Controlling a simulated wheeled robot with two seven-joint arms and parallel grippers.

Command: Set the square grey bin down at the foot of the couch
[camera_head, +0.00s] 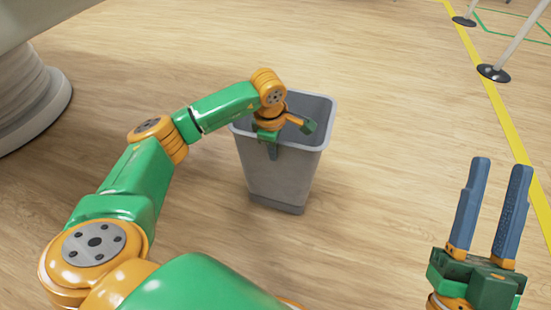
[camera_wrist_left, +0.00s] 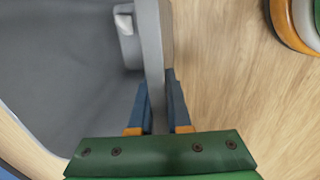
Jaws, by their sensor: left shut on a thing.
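The square grey bin (camera_head: 278,181) is upright, open side up, in the middle of the head view. My left gripper (camera_head: 271,148) is shut on its near rim; the fingers are mostly hidden by the wrist in the head view. In the left wrist view the two blue fingers (camera_wrist_left: 160,103) straddle the bin's wall (camera_wrist_left: 152,45), one inside and one outside. I cannot tell whether the bin's base touches the floor. My right gripper (camera_head: 501,165) is open and empty at the lower right. A pale ribbed column (camera_head: 25,95), perhaps the couch's pedestal, stands at the upper left.
The column rests on a round base (camera_head: 52,115). The wooden floor (camera_head: 390,110) around the bin is clear. A yellow floor line (camera_head: 503,120) runs down the right side. Posts with round black feet (camera_head: 493,73) stand at the upper right.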

